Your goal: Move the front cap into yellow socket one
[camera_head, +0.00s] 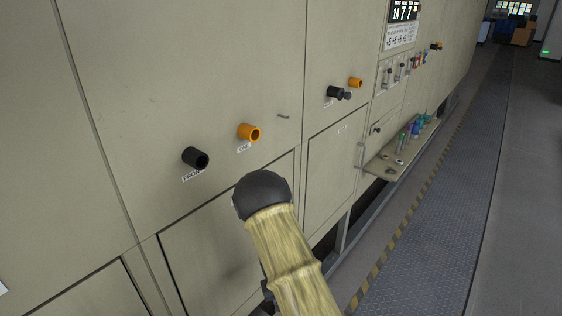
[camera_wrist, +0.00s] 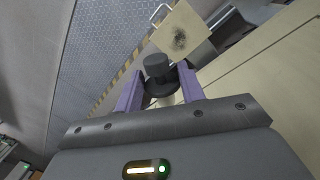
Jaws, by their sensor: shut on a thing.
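My gripper (camera_wrist: 160,88) shows in the wrist view, with its purple fingers shut on a dark cap (camera_wrist: 157,68) that has a round knob and a wider flange. In the head view the gripper and cap are hidden behind my arm. The yellow-orange socket labelled ONE (camera_head: 248,132) sticks out of the beige furnace wall and its mouth looks open. The black socket labelled FRONT (camera_head: 196,158) is to its left, with a dark open mouth. The held cap appears apart from the wall in the wrist view.
Farther along the wall are another orange socket (camera_head: 355,83) and a black fitting (camera_head: 336,92). A shelf (camera_head: 385,166) with several small coloured items juts out beyond them. A walkway (camera_head: 440,210) with a striped edge runs along the right and is clear.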

